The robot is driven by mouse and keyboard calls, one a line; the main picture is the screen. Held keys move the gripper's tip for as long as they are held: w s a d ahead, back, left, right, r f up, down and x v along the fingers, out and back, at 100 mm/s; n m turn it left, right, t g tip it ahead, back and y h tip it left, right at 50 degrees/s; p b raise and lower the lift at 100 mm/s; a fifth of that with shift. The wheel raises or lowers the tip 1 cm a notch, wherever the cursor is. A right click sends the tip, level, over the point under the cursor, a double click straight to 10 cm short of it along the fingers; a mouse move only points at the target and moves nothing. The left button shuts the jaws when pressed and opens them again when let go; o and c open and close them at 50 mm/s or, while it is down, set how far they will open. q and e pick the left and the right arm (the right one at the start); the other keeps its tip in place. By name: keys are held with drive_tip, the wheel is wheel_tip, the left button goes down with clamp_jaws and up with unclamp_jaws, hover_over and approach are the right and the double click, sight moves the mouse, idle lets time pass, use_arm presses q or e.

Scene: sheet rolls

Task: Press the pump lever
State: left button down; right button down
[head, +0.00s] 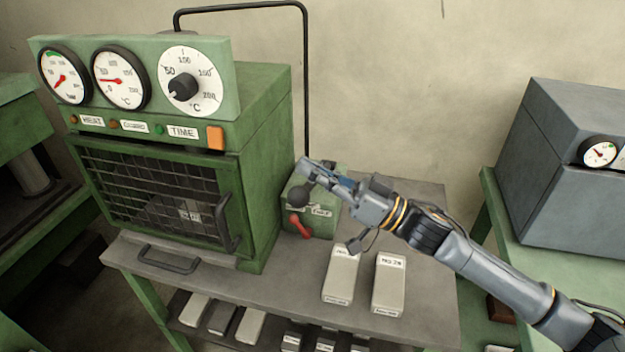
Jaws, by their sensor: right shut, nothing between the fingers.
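The pump (322,218) is a small green box with a label, standing on the table just right of the green press. A black ball knob (301,196), which looks like the end of the pump lever, shows at its upper left. A red handle (299,226) sits on its front, lower down. My right gripper (303,166) is shut and empty. It reaches in from the right, and its fingertips show just above the black knob. I cannot tell whether they touch it. The gripper hides part of the pump's top. My left gripper is not in view.
The green press (270,130) has gauges, a dial and a mesh door. Two pale labelled blocks (341,274) (388,284) stand on the grey table (425,250) below my right arm. A grey box (560,170) with a gauge stands at right. A black pipe (306,80) rises behind the press.

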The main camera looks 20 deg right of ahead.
drive_tip(key=shift+s+a+f, duration=0.1)
drive_tip(key=shift+s+f, duration=0.05)
drive_tip(key=shift+f, duration=0.55)
drive_tip(key=shift+s+a+f, duration=0.1)
drive_tip(key=shift+s+f, duration=0.05)
drive_tip(key=shift+f, duration=0.55)
drive_tip(key=shift+f, duration=0.1)
